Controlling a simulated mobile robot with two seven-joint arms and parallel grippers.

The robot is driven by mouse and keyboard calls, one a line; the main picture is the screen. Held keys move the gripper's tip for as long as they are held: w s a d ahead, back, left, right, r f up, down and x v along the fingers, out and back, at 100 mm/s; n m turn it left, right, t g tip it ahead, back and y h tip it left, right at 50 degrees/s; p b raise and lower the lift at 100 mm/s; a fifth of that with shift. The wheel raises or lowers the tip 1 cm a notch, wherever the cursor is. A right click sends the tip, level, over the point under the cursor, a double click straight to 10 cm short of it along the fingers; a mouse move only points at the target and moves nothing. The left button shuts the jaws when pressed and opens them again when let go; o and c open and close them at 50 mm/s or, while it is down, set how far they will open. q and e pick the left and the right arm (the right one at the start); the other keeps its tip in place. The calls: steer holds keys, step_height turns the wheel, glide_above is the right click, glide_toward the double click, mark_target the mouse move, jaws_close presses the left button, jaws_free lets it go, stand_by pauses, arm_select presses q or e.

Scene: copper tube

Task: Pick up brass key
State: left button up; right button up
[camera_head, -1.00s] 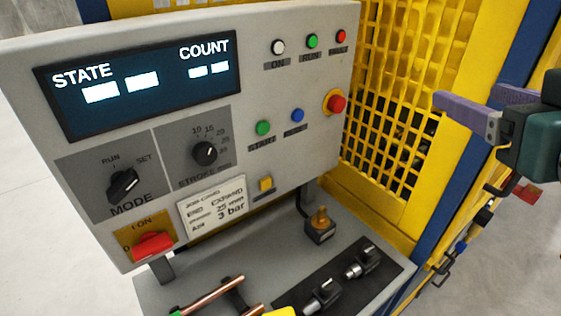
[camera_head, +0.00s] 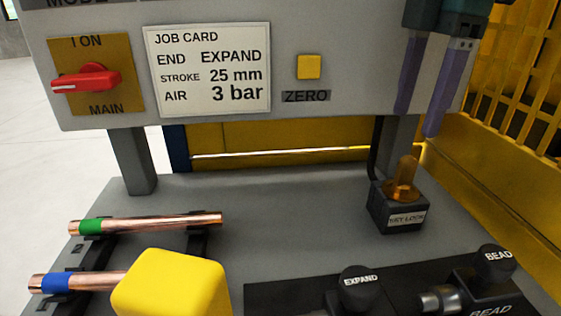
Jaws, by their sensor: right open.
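The brass key (camera_head: 403,178) stands upright in a small black block labelled KEY LOCK (camera_head: 399,210), on the grey bench at the right of centre. My right gripper (camera_head: 420,122) comes in from the top right, in front of the control panel. Its two purple fingers point down and are spread apart with nothing between them. The fingertips are above the key in the picture, and a gap shows between them and the key. My left gripper is not in view.
Two copper tubes, one with a green band (camera_head: 150,222) and one with a blue band (camera_head: 85,281), lie on black rests at left. A yellow block (camera_head: 172,284) is at the front. EXPAND (camera_head: 360,285) and BEAD (camera_head: 494,262) tools sit at front right. The panel (camera_head: 370,60) overhangs behind.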

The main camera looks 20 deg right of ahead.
mark_target(410, 157)
steer(key=shift+s+d+f+m, duration=0.1)
steer(key=shift+d+f+m, duration=0.2)
steer(key=shift+d, duration=0.25)
step_height(410, 157, down, 3)
steer(key=shift+s+a+f, duration=0.1)
steer(key=f, duration=0.6)
steer(key=shift+a+f+p, duration=0.1)
steer(key=shift+a+p, duration=0.1)
steer(key=shift+p, duration=0.15)
jaws_close()
